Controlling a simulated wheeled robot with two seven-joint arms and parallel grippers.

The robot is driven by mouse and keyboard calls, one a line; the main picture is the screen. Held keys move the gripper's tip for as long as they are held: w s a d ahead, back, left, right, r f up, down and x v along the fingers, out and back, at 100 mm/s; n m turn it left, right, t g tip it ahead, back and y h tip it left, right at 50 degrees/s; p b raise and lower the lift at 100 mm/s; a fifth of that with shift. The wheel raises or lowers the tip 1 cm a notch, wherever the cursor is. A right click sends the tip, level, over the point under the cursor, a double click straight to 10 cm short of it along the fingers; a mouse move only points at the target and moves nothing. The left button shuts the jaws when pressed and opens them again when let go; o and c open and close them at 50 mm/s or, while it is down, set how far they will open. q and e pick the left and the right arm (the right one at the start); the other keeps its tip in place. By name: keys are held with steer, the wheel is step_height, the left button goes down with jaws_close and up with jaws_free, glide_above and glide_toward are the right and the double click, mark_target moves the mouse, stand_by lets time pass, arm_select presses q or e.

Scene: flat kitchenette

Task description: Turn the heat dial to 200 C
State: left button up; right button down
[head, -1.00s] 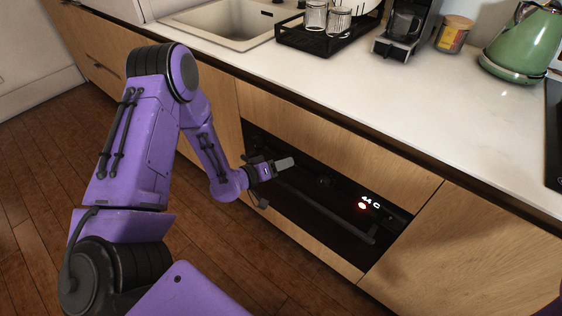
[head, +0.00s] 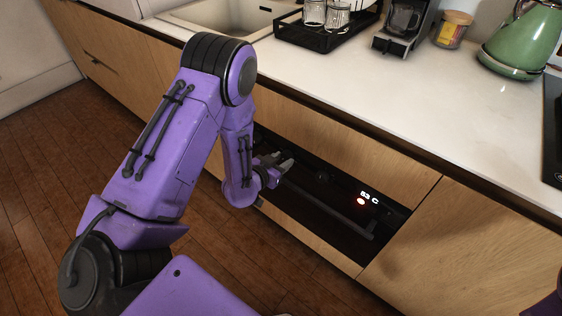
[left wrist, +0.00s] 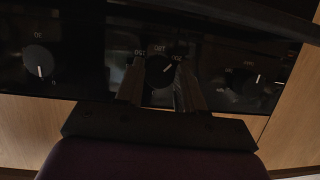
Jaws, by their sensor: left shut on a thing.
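The black oven front (head: 340,222) is set in the wooden cabinet below the counter. Its lit display (head: 369,197) shows a small number that looks like 53 C, with a red light beside it. The heat dial (left wrist: 160,70) is a round black knob with a pale pointer line and numbers around it, in the middle of the left wrist view. My left gripper (head: 285,160) is at the oven's control strip. In the left wrist view its two fingers (left wrist: 160,88) stand on either side of the dial, shut on it. The dial is hidden in the head view.
Other knobs flank the dial in the left wrist view, one at the left (left wrist: 39,61) and one at the right (left wrist: 248,82). A dark handle bar (head: 330,212) runs across the oven. The counter (head: 420,110) overhangs above, holding a green kettle (head: 522,45).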

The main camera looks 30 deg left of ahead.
arm_select(q)
steer(key=shift+m, duration=0.3)
stand_by(0.4)
steer(key=o, duration=1)
steer(key=b+v, duration=0.1)
steer(key=v, duration=0.9)
steer(key=shift+s+d+r, duration=0.1)
steer(key=shift+s, duration=0.1)
